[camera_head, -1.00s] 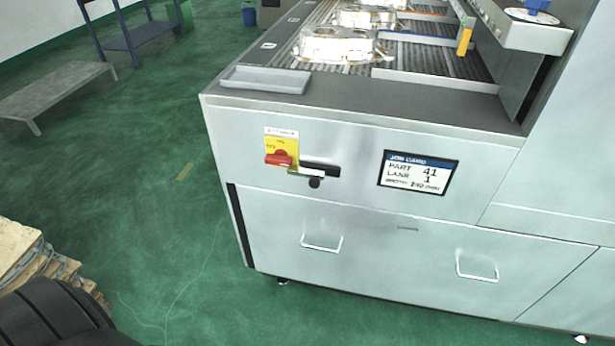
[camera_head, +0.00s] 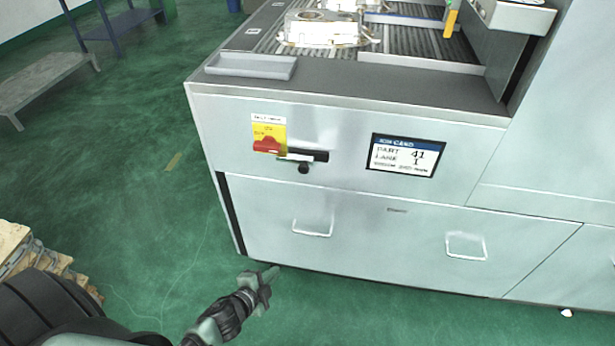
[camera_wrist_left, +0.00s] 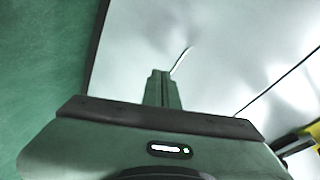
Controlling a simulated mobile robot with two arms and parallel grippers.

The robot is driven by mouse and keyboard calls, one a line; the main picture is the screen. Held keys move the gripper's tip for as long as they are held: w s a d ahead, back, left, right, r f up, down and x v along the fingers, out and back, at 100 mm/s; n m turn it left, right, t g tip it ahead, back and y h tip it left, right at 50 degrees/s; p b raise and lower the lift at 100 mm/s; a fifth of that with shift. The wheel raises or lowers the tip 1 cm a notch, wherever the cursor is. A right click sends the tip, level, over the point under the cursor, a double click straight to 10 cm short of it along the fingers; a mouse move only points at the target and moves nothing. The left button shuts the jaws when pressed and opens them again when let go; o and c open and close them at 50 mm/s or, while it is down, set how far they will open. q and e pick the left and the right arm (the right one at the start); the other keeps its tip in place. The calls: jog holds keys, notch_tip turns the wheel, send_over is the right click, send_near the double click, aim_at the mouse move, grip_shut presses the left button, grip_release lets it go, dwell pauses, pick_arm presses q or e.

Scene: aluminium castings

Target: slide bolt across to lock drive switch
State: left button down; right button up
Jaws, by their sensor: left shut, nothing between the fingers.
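The drive switch (camera_head: 267,145) is a red handle on a yellow plate, on the front panel of the grey machine. Just right of it is the bolt (camera_head: 295,156), a light bar reaching from a dark housing (camera_head: 320,155), with a dark round knob (camera_head: 304,168) below. My left gripper (camera_head: 272,272) is low in front of the machine's bottom edge, well below the switch and bolt. Its fingers (camera_wrist_left: 162,88) are together and empty in the left wrist view, with the grey panel beyond. My right gripper is not in view.
Two drawer handles, left (camera_head: 312,230) and right (camera_head: 465,247), stick out below the switch. A job card screen (camera_head: 405,155) is right of the bolt. A grey tray (camera_head: 250,66) and white castings (camera_head: 318,30) sit on top. Green floor (camera_head: 150,215) is open at left.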

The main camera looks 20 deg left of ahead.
aim_at(294, 162)
pick_arm(q)
jog(key=w+d+r+m+t+h, duration=0.1)
jog(key=w+r+m, duration=0.1)
jog(key=r, duration=0.6)
jog(key=w+d+r+m+t+h, duration=0.1)
jog(key=r+m, duration=0.3)
jog(key=r, duration=0.5)
jog(key=w+d+r+m+t+h, duration=0.2)
jog(key=w+d+r+m+t, duration=0.1)
jog(key=r, duration=0.6)
jog(key=shift+w+m, duration=0.3)
jog(key=shift+w, duration=0.1)
jog(key=shift+w, duration=0.1)
jog(key=w+a+p, duration=0.1)
jog(key=w+p, duration=0.1)
jog(key=w, duration=0.7)
jog(key=shift+a, duration=0.15)
jog(key=shift+w, duration=0.1)
